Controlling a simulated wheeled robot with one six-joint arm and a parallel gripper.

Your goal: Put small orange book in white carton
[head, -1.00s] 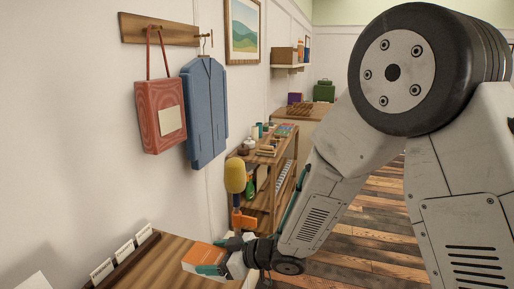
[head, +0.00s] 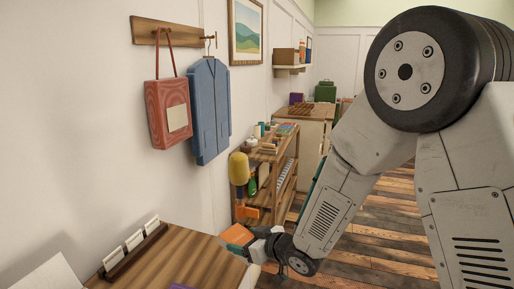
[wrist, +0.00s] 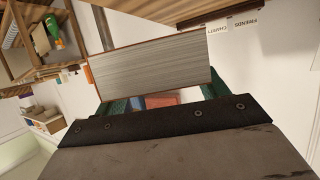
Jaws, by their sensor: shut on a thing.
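The small orange book (head: 236,236) is in my gripper (head: 250,242), held past the right end of the near wooden table in the head view. In the wrist view, the book's grey page edges (wrist: 150,72) and thin orange-brown cover lines lie across the green fingers of my gripper (wrist: 155,95). The fingers are shut on it. A pale upright surface (head: 250,277) shows below my gripper at the table's end; I cannot tell whether it is the white carton. No carton opening is visible.
The near table (head: 190,258) carries a dark rack with white label cards (head: 135,240), and a purple thing (head: 181,286) shows at the bottom edge. A wooden shelf unit (head: 270,185) stands beyond. A red bag (head: 170,112) and blue garment (head: 210,110) hang on the wall.

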